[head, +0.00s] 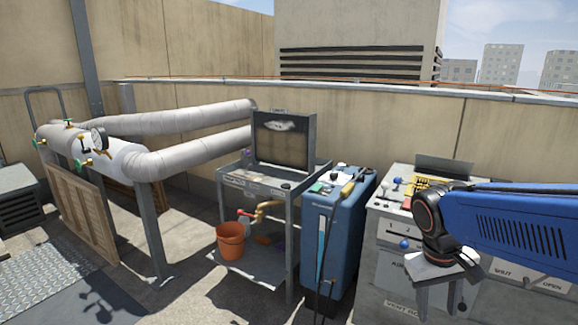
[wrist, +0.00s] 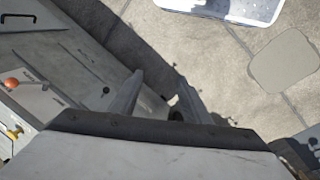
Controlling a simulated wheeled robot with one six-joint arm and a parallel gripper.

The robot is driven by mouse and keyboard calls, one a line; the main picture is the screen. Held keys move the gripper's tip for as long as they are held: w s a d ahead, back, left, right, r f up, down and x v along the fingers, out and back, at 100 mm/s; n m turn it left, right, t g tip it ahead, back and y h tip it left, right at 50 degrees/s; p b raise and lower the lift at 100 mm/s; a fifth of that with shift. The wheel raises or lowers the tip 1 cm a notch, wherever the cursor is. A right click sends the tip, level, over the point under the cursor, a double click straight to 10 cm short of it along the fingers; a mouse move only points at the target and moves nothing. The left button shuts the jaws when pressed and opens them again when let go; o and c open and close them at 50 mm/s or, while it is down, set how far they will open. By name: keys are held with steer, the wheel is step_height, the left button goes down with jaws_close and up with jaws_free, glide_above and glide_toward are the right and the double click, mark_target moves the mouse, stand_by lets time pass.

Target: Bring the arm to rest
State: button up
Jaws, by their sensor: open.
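My blue arm reaches in from the right in the head view, in front of the grey control cabinet (head: 395,230). My gripper (head: 437,308) hangs from its end, pointing down, with two grey fingers apart and nothing seen between them. In the wrist view my gripper (wrist: 155,90) shows its two fingers spread over the concrete floor, beside the cabinet's grey face (wrist: 70,60). The gripper looks empty. Whether it touches the cabinet front is hard to tell; it appears apart.
A blue machine (head: 335,235) stands left of the cabinet. Further left are a grey cart (head: 275,180) with an orange bucket (head: 230,240) and lagged pipes (head: 190,115) with valves. An orange knob (wrist: 12,85) sits on the cabinet. Open concrete floor (wrist: 205,55) lies below the gripper.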

steer(key=s+a+r+t+y, duration=0.1)
steer(key=s+a+t+y, duration=0.1)
steer(key=s, duration=0.5)
steer(key=shift+s+a+r+t, duration=0.15)
steer(key=shift+s+a+t, duration=0.3)
steer(key=shift+t, duration=0.85)
